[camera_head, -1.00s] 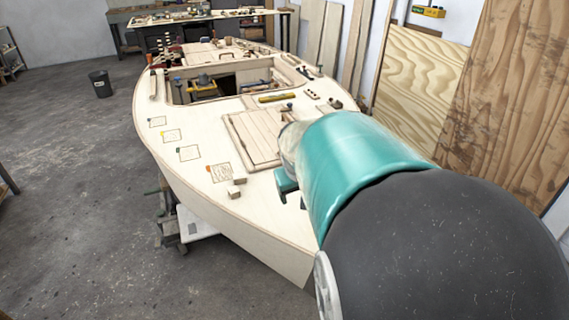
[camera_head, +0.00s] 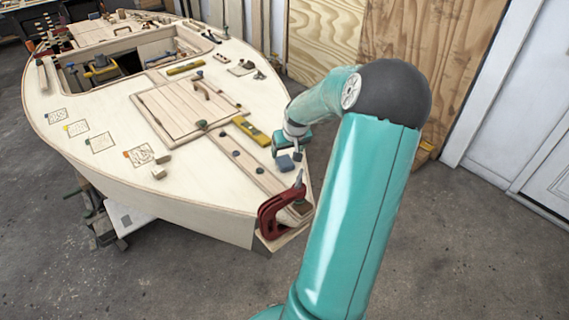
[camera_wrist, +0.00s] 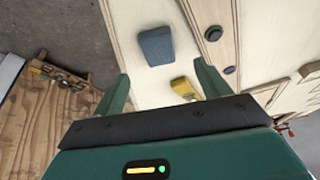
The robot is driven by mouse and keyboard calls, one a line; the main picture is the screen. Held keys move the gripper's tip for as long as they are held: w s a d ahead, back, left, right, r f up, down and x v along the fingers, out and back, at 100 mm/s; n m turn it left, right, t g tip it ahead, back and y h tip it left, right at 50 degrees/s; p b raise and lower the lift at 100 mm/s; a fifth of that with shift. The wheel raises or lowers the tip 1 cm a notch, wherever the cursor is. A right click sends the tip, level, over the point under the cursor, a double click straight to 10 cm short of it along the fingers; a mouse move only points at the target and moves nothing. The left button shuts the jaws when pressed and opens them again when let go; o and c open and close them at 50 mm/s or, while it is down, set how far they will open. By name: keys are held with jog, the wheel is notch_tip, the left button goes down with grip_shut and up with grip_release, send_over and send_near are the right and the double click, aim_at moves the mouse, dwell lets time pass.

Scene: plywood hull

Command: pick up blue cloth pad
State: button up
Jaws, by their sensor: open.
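The blue cloth pad (camera_wrist: 156,46) lies on the pale plywood deck in the wrist view, ahead of my gripper and between the lines of its fingers. It also shows as a small blue-grey block in the head view (camera_head: 285,162), on the deck close to the right edge of the hull.
A yellow tool (camera_head: 251,131) lies on the deck left of the pad; a yellow item also shows in the wrist view (camera_wrist: 184,88). A red clamp (camera_head: 277,213) grips the bow. A wooden hatch (camera_head: 187,110) and several small blocks occupy the deck. Plywood sheets (camera_head: 398,45) lean behind.

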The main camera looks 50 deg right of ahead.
aim_at(285, 161)
jog(key=x, duration=0.8)
jog(key=c, duration=1)
